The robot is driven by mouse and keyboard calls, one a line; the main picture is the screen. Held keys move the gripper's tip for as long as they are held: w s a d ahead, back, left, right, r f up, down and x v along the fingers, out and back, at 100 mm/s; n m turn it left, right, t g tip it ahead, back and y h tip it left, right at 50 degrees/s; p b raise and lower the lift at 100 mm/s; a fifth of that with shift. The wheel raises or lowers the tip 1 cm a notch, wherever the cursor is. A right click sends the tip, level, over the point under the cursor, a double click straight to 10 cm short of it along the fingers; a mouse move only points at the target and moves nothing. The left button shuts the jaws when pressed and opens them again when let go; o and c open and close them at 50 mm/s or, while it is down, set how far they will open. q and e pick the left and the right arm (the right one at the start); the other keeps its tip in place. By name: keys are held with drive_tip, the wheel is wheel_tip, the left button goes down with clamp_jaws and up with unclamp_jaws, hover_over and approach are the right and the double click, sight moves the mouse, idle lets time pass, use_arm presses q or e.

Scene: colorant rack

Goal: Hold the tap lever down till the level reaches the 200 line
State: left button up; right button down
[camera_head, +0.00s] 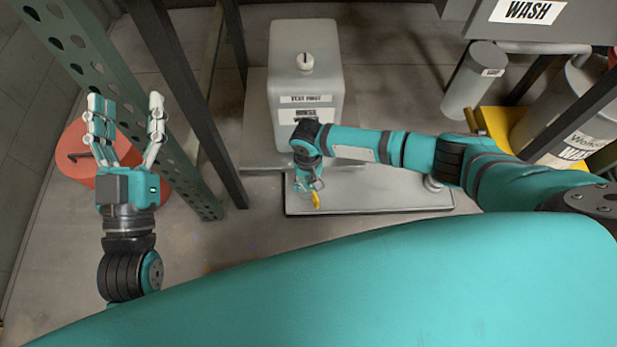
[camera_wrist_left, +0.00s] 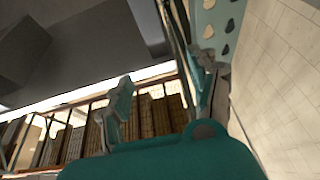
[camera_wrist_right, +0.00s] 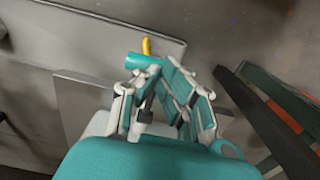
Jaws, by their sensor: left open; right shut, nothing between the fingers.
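The grey container (camera_head: 305,80) with a round cap on top and labels on its front stands at centre in the head view. A small yellow piece (camera_head: 315,200), perhaps the tap lever, shows below my right gripper (camera_head: 308,183). It also shows in the right wrist view (camera_wrist_right: 146,45), beyond a teal cylindrical part. My right gripper is shut and empty, pointing down in front of the container; I cannot tell whether it touches the yellow piece. My left gripper (camera_head: 128,105) is open, empty and raised at the left. I cannot make out the 200 line or any liquid level.
A flat grey tray (camera_head: 375,200) lies in front of the container, partly under my right arm. A green perforated post (camera_head: 120,95) and dark posts stand beside my left gripper, with a red round object (camera_head: 75,165) behind it. Grey drums and WASH labels are at the right.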

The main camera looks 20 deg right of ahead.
drive_tip(key=shift+f+b, duration=0.65)
drive_tip(key=shift+f, duration=0.7)
use_arm(q)
drive_tip(key=s+r+t+h, duration=0.1)
drive_tip(key=s+r+t, duration=0.2)
drive_tip(key=r+t, duration=0.1)
drive_tip(key=shift+s+r+h, duration=0.3)
drive_tip(key=shift+s+r, duration=0.1)
drive_tip(key=shift+r, duration=0.2)
drive_tip(key=shift+a, duration=0.15)
use_arm(e)
drive_tip(key=shift+s, duration=0.1)
idle(5.4)
